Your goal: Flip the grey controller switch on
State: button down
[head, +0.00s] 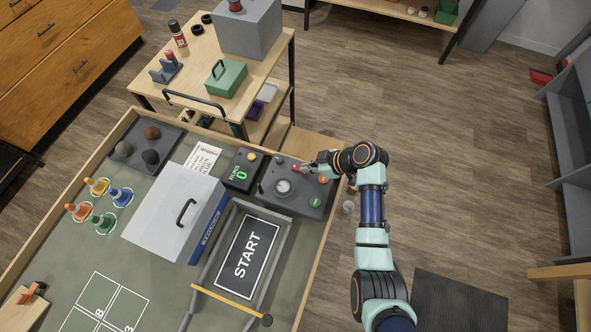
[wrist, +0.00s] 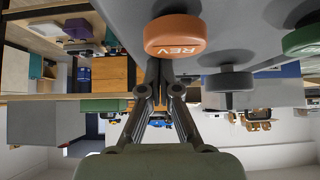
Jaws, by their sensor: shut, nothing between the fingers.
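The grey controller (head: 270,202) sits at the right edge of the green-topped table. It carries a round pale dial (head: 283,186), a small dark lever (head: 261,188), a green button (head: 315,201) and an orange button (head: 323,180). A small red part (head: 295,167) shows near its far edge. I cannot tell which part is the switch. My gripper (head: 308,167) is shut and empty over the controller's far right side. In the wrist view, my closed fingertips (wrist: 160,65) are near the orange REV button (wrist: 175,35); contact is unclear. A dark knob (wrist: 228,82) shows beside it.
Left of the controller are a black counter box (head: 242,171) reading 0 and a grey box with a handle (head: 160,218). A START ramp (head: 270,240) lies in front. A wooden cart (head: 272,52) stands behind. Open floor (head: 450,150) lies to the right.

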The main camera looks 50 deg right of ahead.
jog(key=shift+a, duration=0.1)
jog(key=shift+r+p, duration=0.8)
jog(key=shift+r, duration=0.1)
jog(key=shift+r+p, duration=0.3)
jog(key=shift+r, duration=0.05)
notch_tip(320, 180, up, 3)
jog(key=p, duration=0.2)
jog(key=shift+r+p, duration=0.15)
jog(key=shift+p, duration=0.2)
jog(key=s+f+b+v, duration=0.1)
jog(key=v, duration=0.9)
jog(key=shift+s+d+b, duration=0.15)
jog(key=shift+d+b, duration=0.1)
jog(key=shift+b, duration=0.05)
jog(key=shift+f, duration=0.1)
